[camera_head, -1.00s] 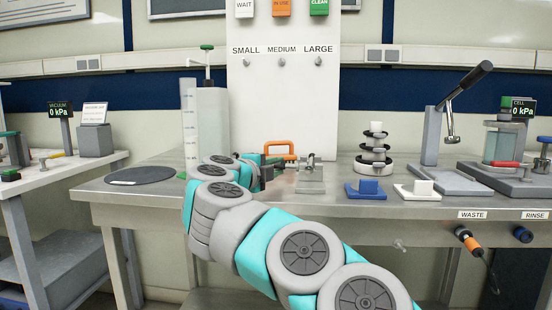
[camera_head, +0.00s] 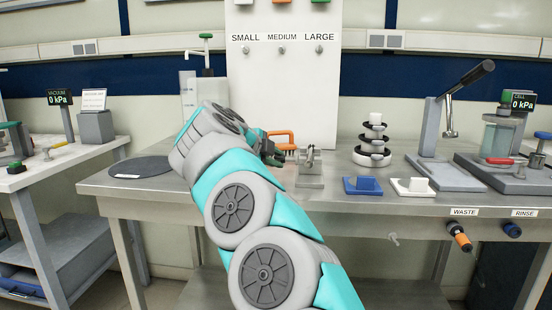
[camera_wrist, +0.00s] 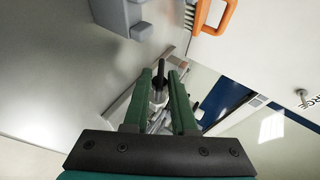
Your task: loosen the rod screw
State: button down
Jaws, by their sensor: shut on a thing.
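A small metal stand with an upright clamp (camera_head: 309,165) sits on the bench right of my gripper. The rod screw appears to be the small metal piece (camera_wrist: 158,96) between my fingers in the wrist view. My gripper (camera_wrist: 166,76) has two green fingers shut on it; the fingers hide much of it. In the head view my gripper (camera_head: 271,157) is small and partly behind my arm, beside the clamp. I cannot tell there how the fingers meet the screw.
A brush with an orange handle (camera_head: 281,138) stands just behind my gripper. A blue block (camera_head: 363,185) and a white block (camera_head: 411,187) sit to the right, before a ringed stand (camera_head: 374,148). A dark round mat (camera_head: 142,167) lies left. The front bench edge is mostly clear.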

jog(key=shift+d+g, duration=0.1)
jog(key=shift+g, duration=0.9)
jog(key=c, duration=0.7)
grip_release()
jog(key=shift+w, duration=0.1)
jog(key=shift+n, duration=0.3)
jog(key=shift+v, duration=3.9)
jog(key=shift+d, duration=0.1)
jog(key=shift+c, duration=0.2)
